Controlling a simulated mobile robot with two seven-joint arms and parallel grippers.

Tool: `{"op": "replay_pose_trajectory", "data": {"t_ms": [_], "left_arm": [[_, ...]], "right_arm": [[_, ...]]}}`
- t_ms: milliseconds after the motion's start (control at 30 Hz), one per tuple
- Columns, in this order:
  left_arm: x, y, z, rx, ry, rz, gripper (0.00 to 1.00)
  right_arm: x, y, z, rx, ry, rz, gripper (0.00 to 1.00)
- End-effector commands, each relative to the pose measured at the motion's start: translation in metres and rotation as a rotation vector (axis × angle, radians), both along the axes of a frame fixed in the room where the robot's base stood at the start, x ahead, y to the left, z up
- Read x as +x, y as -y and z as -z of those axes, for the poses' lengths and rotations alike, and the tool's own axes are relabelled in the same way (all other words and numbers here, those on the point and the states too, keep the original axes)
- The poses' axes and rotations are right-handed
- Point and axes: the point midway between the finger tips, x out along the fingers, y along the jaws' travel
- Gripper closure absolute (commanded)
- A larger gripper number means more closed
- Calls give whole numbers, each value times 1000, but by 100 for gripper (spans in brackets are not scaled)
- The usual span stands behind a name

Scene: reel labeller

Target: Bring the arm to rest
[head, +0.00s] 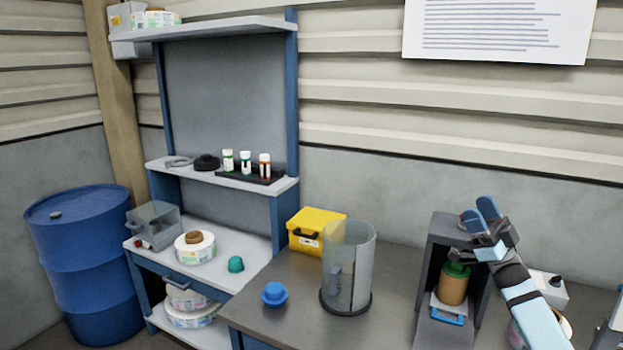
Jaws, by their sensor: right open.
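My right gripper (480,214) is raised at the right of the head view, its arm coming up from the lower right. Its two blue-tipped fingers point up and to the left, apart, with nothing seen between them. The gripper is in front of the upper right part of a dark grey open-fronted housing (436,256) on the bench and hides some of it. An amber jar with a green lid (453,285) stands upright inside that housing, above a blue bracket (448,313). My left gripper is not in view.
On the dark bench (290,310) stand a clear cylindrical guard (349,268), a yellow case (315,231) and a blue knob-shaped piece (274,293). A white box with a black knob (549,290) is behind my right arm. Shelving (222,240) with reels and a blue drum (85,265) are at left.

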Motion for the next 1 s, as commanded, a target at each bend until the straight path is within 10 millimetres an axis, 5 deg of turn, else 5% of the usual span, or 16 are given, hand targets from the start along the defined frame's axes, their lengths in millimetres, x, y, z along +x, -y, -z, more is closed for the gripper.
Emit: {"op": "replay_pose_trajectory", "data": {"t_ms": [200,500,667,1000], "left_arm": [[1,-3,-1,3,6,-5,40],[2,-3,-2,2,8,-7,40],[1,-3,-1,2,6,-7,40],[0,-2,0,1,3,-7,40]], "right_arm": [[70,43,35,-65,-338,535,41],[104,80,104,-336,-740,903,41],[105,91,138,-501,-913,988,41],[31,29,258,-592,-1016,879,41]]}}
